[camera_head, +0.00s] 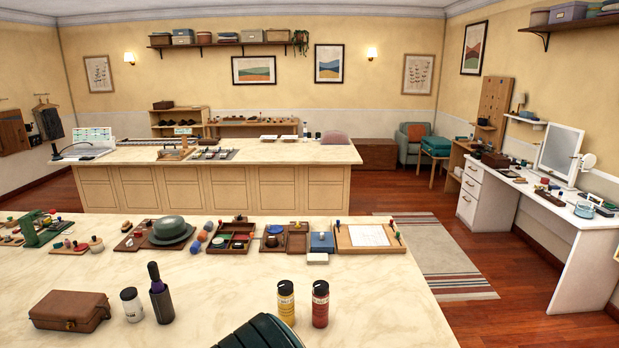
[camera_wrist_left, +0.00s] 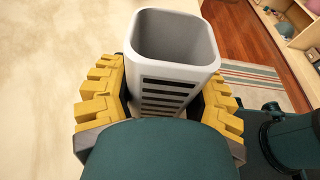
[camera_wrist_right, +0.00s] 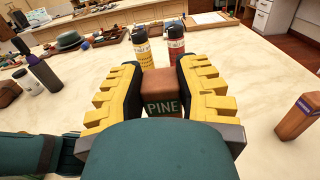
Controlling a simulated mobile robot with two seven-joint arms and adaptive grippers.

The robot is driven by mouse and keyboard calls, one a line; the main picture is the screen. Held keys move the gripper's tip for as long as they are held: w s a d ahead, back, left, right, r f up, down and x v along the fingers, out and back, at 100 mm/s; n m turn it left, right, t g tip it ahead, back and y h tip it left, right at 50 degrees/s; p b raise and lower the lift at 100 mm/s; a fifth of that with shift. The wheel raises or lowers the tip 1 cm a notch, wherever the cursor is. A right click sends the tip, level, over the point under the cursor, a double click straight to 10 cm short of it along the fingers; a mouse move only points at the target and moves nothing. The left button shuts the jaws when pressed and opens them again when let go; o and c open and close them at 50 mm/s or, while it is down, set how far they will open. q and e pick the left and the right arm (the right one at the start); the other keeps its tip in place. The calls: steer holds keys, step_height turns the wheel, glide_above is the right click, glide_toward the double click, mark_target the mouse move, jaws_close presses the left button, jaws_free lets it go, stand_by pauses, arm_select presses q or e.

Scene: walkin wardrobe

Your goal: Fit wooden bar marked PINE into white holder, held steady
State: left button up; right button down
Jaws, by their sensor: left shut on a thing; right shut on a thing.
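The wooden bar marked PINE (camera_wrist_right: 162,92) is reddish brown, and its lettered end faces the right wrist camera. My right gripper (camera_wrist_right: 160,78) is shut on it, with yellow-backed fingers on both sides. The white holder (camera_wrist_left: 165,70) is a tall, hollow, rounded-square sleeve with dark slots on its near side. Its open top faces the left wrist camera and looks empty as far as I can see inside. My left gripper (camera_wrist_left: 168,88) is shut on the holder's sides. Neither bar nor holder shows in the head view, so the gap between them cannot be told.
A wooden bar with a purple label (camera_wrist_right: 298,118) stands at the right. A yellow bottle (camera_head: 286,302) and a red bottle (camera_head: 320,304) stand close together on the pale counter (camera_head: 215,285). A dark bottle (camera_head: 160,300), white jar (camera_head: 131,305) and brown case (camera_head: 70,311) are left.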

steer(key=shift+f, duration=0.15)
steer(key=shift+f, duration=0.45)
steer(key=shift+f, duration=5)
stand_by(0.7)
steer(key=c, duration=0.7)
jaws_free()
steer(key=shift+o, duration=0.2)
steer(key=shift+a, duration=0.1)
steer(key=s, duration=1.2)
